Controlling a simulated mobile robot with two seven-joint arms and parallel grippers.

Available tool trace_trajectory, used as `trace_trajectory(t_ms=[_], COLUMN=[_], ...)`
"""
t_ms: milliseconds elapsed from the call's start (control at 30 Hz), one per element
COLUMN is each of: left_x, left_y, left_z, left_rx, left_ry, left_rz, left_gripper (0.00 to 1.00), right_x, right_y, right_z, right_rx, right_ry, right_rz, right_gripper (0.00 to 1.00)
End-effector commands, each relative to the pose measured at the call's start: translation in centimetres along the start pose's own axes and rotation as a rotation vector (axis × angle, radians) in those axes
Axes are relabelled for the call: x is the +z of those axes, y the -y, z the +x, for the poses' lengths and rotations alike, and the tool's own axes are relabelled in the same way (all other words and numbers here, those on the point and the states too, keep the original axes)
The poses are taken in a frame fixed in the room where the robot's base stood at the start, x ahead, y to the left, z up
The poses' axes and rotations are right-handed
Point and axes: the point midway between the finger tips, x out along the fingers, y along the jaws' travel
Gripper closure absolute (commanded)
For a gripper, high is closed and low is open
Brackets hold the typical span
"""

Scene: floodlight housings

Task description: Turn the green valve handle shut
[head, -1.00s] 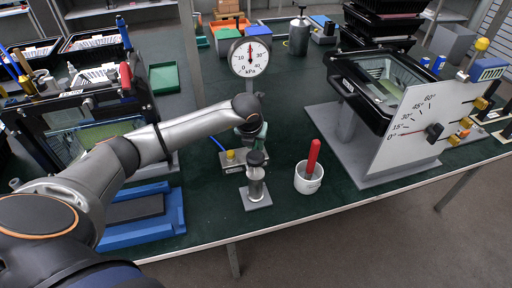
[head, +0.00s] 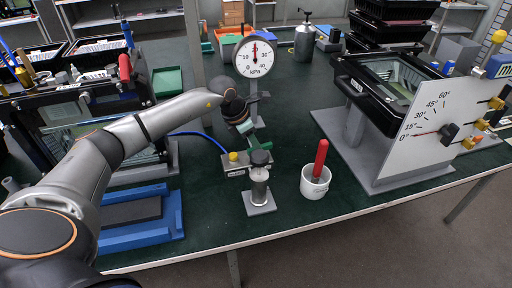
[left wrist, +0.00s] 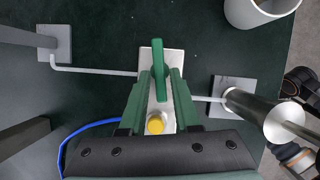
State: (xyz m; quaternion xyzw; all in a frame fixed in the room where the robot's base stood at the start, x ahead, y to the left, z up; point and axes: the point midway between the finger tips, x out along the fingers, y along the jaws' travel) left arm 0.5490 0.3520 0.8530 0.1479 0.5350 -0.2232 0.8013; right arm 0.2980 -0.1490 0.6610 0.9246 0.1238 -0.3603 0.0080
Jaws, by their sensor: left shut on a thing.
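The green valve handle (left wrist: 158,75) stands on a pale valve plate (left wrist: 148,57) in the left wrist view. It lies across the thin pipe (left wrist: 95,71) that runs to the plate from both sides. My left gripper (left wrist: 159,82) has its fingers on either side of the handle and is shut on it. In the head view my left gripper (head: 247,127) reaches down to the valve from the upper left, tilted, and the green handle (head: 262,146) shows just below it, partly hidden. My right gripper is in neither view.
A pressure gauge (head: 254,57) stands behind the valve, its red needle pointing up. A metal cylinder (head: 259,180) stands in front. A white cup (head: 315,186) with a red-handled tool is at right. A yellow knob (left wrist: 155,125) and blue hose (left wrist: 87,130) lie near the fingers.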

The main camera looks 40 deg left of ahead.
Motion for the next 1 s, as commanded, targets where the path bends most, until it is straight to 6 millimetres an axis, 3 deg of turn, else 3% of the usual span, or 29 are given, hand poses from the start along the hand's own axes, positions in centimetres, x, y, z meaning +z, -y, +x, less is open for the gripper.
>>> trace_trajectory(t_ms=[333,900,933,1000], left_x=[0.09,0.07,0.07,0.06], left_y=[-0.25,-0.30,-0.30,-0.30], left_z=[-0.02,-0.04,-0.04,-0.04], left_rx=[-0.056,-0.066,-0.066,-0.066], left_ry=[0.001,-0.001,-0.001,-0.001], left_rz=[0.141,0.168,0.168,0.168], left_gripper=[1.00,1.00,0.67,0.59], right_x=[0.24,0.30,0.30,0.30], right_y=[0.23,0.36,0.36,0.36], right_z=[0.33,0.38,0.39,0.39], right_rx=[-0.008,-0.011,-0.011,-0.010], right_ry=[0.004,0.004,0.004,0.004], right_rz=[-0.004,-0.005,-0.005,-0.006], right_gripper=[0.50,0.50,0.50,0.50])
